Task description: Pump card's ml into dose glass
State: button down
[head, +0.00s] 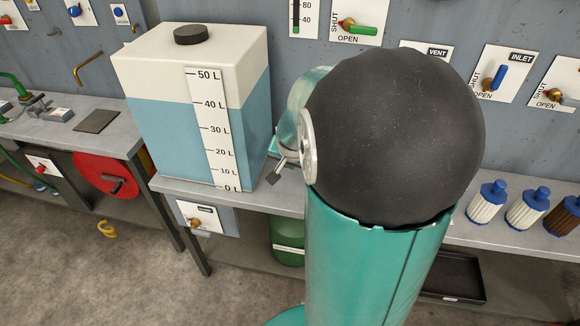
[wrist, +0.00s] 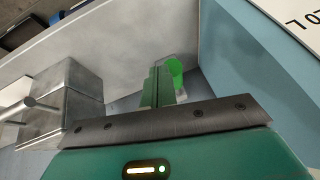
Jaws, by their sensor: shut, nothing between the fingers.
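I cannot make out a dose glass, a dose card or a pump for certain in either view. My gripper (head: 272,177) is mostly hidden behind my own arm in the head view, low in front of the right side of the tank (head: 190,140). In the wrist view my gripper (wrist: 160,84) is shut and empty. A bright green piece (wrist: 175,72) shows just beyond the fingers; I cannot tell what it is. The tank is white with a black cap, blue liquid and a scale marked 0 to 50 L. Its blue side (wrist: 240,70) shows at the right in the wrist view.
Grey metal blocks with a rod (wrist: 70,95) lie left of the fingers in the wrist view. A red reel (head: 104,174) stands left. White, blue-capped cartridges (head: 488,203) stand on the right bench. Valve panels (head: 505,75) line the wall. My arm covers the middle bench.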

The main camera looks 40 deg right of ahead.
jog(key=shift+s+a+r, duration=1.45)
jog(key=shift+s+r, duration=0.2)
dwell(0.5)
